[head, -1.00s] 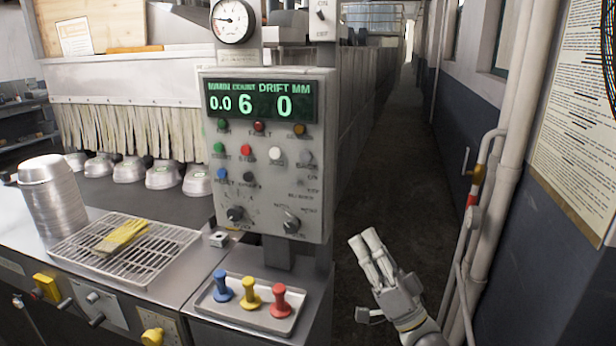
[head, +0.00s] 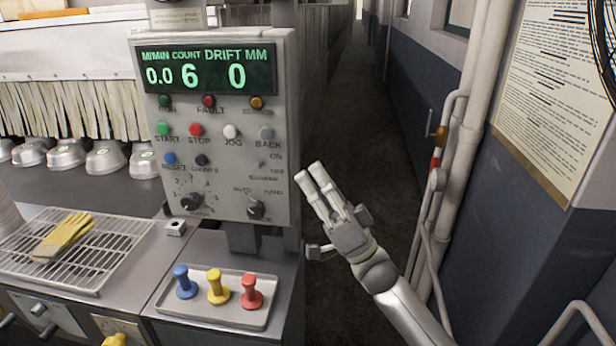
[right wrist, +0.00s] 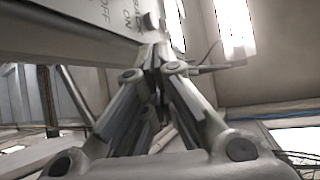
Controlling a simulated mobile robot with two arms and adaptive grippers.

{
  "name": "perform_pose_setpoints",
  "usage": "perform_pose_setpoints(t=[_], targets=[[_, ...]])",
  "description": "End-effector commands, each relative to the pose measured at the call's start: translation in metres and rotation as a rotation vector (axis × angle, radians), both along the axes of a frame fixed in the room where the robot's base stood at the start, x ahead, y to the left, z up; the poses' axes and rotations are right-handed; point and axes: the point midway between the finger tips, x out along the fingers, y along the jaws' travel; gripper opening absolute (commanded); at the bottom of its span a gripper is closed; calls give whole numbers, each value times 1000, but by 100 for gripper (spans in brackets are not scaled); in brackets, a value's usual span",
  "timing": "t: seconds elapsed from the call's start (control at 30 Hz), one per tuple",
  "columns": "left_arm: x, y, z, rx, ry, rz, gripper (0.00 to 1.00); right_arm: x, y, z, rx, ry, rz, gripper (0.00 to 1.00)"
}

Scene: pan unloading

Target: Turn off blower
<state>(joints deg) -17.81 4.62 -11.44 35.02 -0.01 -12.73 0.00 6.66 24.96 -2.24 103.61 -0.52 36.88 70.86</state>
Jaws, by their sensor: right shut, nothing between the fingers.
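The grey control panel (head: 222,125) stands in the middle of the head view with a lit green display (head: 205,70). The blower switch (head: 259,164) is a small toggle on the panel's right side, beside an ON label; its lever position is too small to tell. My right gripper (head: 309,172) is shut and empty, just right of the panel's right edge and apart from it in this view. In the right wrist view, its fingers (right wrist: 155,62) show shut, with the panel's lettered face (right wrist: 118,15) close above. My left gripper is not in view.
Blue, yellow and red pegs stand in a shallow tray (head: 160,304) below the panel. A wire rack (head: 105,270) with yellow gloves lies at left. A corridor (head: 360,130) runs back between the panel and pipes (head: 480,100) on the right wall.

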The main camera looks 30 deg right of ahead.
Motion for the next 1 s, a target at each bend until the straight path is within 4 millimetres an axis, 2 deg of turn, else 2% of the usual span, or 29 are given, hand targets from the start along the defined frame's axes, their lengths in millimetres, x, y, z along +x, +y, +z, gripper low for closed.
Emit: perform_pose_setpoints(t=[0.03, 0.17, 0.33, 0.37, 0.43, 0.6, 1.0], targets=[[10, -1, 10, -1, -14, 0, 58, 6, 4, 15, 3, -4, 1, 0], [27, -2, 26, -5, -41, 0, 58, 22, 14, 37, 3, -3, 1, 0], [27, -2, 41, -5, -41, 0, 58, 42, 27, 62, 2, -1, 1, 0], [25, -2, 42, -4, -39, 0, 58, 44, 29, 61, 3, 2, 1, 0], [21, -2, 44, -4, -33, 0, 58, 44, 37, 45, 5, 7, 1, 0], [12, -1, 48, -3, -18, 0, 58, 45, 47, 31, 2, 2, 0, 0], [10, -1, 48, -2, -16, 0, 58, 45, 51, 24, 1, 1, 0, 0]])
